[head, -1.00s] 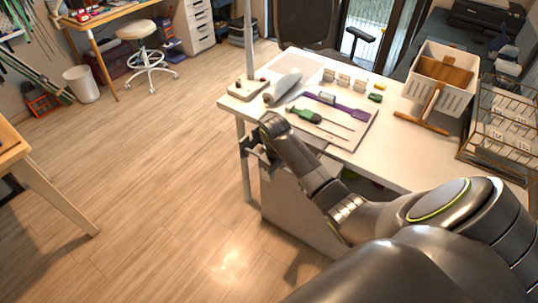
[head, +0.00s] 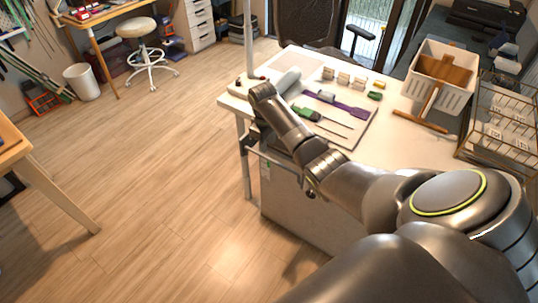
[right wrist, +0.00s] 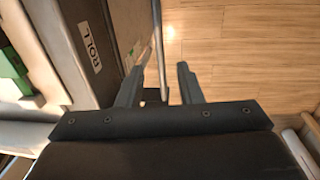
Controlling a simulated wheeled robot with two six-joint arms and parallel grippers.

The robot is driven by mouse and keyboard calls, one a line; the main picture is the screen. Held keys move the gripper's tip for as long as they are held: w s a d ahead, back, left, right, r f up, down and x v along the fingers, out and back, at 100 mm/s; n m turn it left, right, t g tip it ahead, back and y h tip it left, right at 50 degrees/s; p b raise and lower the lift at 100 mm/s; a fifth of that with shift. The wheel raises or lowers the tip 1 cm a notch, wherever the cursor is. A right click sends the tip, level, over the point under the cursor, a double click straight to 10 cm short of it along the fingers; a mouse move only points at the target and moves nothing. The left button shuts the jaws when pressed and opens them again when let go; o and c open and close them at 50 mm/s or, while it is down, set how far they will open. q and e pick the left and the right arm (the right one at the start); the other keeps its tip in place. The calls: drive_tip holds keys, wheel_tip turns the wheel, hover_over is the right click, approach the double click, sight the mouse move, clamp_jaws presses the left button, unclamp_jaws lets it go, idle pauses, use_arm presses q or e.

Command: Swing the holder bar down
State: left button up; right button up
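The holder bar (right wrist: 157,45) shows in the right wrist view as a thin grey rod running between my right gripper's two fingers. My right gripper (right wrist: 159,80) is open, with a finger on each side of the rod and visible gaps beside it. In the head view my right arm reaches to the near left corner of the workbench, and the gripper there is mostly hidden behind the wrist. A panel with a ROLL label (right wrist: 90,47) is left of the rod in the wrist view. My left gripper is not in view.
A wire rack (head: 500,125) stands at the right. The wooden floor (head: 160,190) left of the bench is clear.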

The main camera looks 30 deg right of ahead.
sight(269, 158)
drive_tip(key=f, duration=0.5)
drive_tip(key=f+b, duration=0.1)
drive_tip(key=f, duration=0.1)
drive_tip(key=shift+w+d+f, duration=0.15)
drive_tip(key=shift+d+f, duration=0.25)
clamp_jaws()
